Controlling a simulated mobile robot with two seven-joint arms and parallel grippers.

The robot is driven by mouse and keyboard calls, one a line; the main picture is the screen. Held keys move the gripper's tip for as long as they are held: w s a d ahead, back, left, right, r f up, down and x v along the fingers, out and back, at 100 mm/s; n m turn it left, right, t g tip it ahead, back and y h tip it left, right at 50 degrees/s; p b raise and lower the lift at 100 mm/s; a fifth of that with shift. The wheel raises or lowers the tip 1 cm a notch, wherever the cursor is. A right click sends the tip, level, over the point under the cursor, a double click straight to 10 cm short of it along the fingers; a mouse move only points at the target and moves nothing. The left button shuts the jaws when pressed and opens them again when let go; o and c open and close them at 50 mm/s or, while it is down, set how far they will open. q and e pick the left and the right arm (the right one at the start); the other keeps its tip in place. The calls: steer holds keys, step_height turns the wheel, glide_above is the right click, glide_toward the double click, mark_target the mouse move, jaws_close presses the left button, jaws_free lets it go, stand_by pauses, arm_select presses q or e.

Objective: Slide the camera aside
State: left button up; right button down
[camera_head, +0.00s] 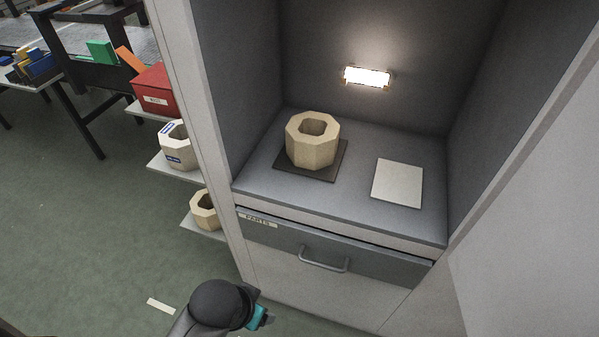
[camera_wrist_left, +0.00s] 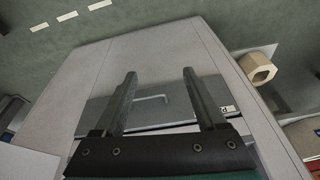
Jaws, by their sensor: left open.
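No camera can be made out in either view. In the cabinet alcove, a beige octagonal pot (camera_head: 313,150) with a hollow top stands on a dark square mat (camera_head: 328,170). A pale square plate (camera_head: 397,183) lies flat to its right on the grey shelf (camera_head: 262,172). My left gripper (camera_wrist_left: 159,73) is open and empty in the left wrist view. Its fingers appear in front of the cabinet's grey drawer (camera_wrist_left: 152,112), either side of the handle (camera_wrist_left: 152,97). My left arm shows at the bottom of the head view. My right gripper is not in view.
The grey drawer with its bar handle (camera_head: 323,261) appears shut below the alcove. A lit lamp (camera_head: 367,77) is on the back wall. The shelf's front right is clear.

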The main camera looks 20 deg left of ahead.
arm_select(q)
steer(key=w+a+r+t+h, duration=0.1)
steer(key=w+r+t, duration=0.2)
steer(key=w+r, duration=0.65)
steer(key=w+a+r+n+t, duration=0.1)
steer(key=w+r+t, duration=0.3)
steer(key=r, duration=1.1)
steer(key=w+a+r+t+h, duration=0.1)
steer(key=w+r+t, duration=0.1)
steer(key=w+r, duration=0.8)
steer(key=s+a+r+t+h, duration=0.1)
steer(key=s+r+t, duration=0.15)
steer(key=r, duration=1.05)
steer(key=s+r+t+h, duration=0.1)
steer(key=s+r+t, duration=0.15)
steer(key=r, duration=1.15)
steer(key=shift+n, duration=0.3)
steer(key=p+x, duration=0.3)
steer(key=x, duration=0.2)
steer(key=p+x, duration=0.4)
steer(key=x, duration=0.1)
steer(key=p+x, duration=0.4)
steer(key=x, duration=0.2)
steer(key=shift+w+a+f, duration=0.1)
steer(key=shift+a+f, duration=0.05)
steer(key=shift+a, duration=0.2)
jaws_close()
